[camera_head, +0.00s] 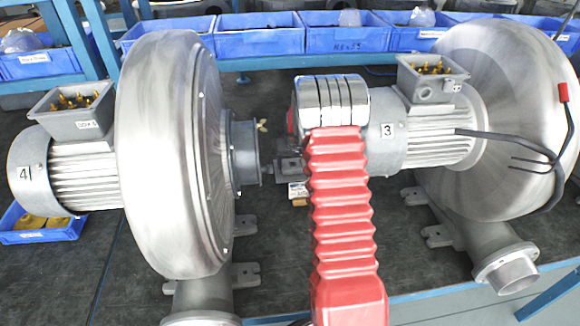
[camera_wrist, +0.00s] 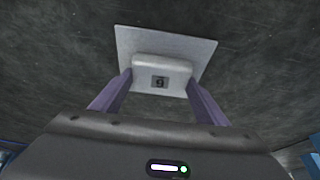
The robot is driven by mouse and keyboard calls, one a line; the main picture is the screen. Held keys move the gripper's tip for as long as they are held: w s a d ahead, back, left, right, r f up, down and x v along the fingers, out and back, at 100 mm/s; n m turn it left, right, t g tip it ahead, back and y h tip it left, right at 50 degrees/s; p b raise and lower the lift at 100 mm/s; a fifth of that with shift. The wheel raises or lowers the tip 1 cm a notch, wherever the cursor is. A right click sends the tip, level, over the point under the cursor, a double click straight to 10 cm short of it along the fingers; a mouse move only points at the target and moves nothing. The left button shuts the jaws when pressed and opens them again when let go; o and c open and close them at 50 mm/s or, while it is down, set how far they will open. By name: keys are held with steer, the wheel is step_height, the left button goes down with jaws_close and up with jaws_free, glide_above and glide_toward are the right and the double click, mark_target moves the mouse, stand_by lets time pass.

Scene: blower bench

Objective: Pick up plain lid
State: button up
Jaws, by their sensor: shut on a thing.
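The plate spreads beyond the fingertips, over the dark mat. I cannot tell whether the lid touches the mat. In the head view my red arm hides the gripper and lid.
Blower 4 (camera_head: 172,150) stands at left and blower 3 (camera_head: 490,120) at right, each with an open terminal box with brass studs. A black cable with a red end (camera_head: 562,93) hangs by blower 3. Blue bins (camera_head: 259,42) line the back. Dark mat (camera_head: 270,240) is clear in front.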

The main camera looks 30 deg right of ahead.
mark_target(293, 165)
step_height(293, 165, up, 10)
stand_by(0.5)
stand_by(0.5)
